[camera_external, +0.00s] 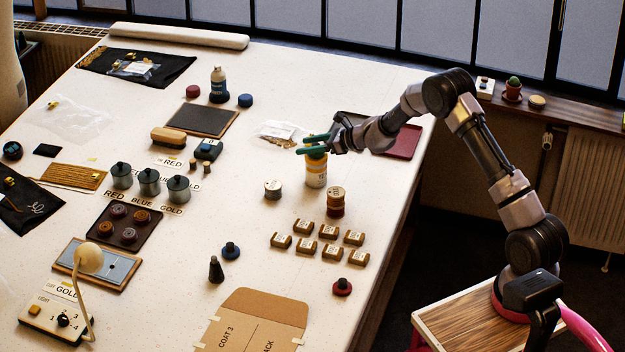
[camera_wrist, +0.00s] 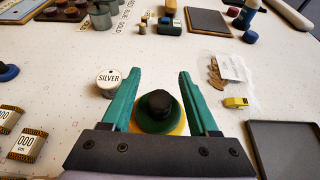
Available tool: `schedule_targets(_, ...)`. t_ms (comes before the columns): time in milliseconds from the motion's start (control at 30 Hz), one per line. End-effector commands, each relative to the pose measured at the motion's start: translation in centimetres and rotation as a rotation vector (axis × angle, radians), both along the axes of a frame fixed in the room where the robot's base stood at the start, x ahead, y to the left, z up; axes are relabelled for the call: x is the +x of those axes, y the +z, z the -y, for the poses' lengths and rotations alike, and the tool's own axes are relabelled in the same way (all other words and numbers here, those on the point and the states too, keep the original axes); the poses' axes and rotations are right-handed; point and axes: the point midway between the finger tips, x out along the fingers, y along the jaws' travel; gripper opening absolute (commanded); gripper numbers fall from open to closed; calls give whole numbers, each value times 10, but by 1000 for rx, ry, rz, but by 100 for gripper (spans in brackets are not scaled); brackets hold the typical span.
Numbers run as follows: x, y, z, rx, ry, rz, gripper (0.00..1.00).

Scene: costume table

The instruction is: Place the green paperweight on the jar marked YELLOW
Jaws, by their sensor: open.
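The green paperweight (camera_wrist: 155,118), a green disc with a black knob, lies between the fingers of my gripper (camera_wrist: 155,95) in the wrist view. Yellow shows directly under its rim, and it appears to rest on the jar. My gripper is open, with one green finger on each side of the knob. In the external view the jar (camera_external: 316,176), with a yellow and white label, stands upright right below my gripper (camera_external: 312,145). The fingers largely hide the paperweight there. The word on the jar is too small to read.
A jar with a SILVER lid (camera_wrist: 108,78) stands to the left. A dark red tray (camera_external: 402,143) lies behind right. A blue paperweight (camera_external: 231,251) stands apart.

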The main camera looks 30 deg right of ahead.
Motion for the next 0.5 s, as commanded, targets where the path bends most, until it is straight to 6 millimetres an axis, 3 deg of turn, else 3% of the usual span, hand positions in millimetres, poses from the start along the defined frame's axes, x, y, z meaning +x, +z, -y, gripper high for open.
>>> schedule_targets(500,-64,38,66,0,-2,0,60)
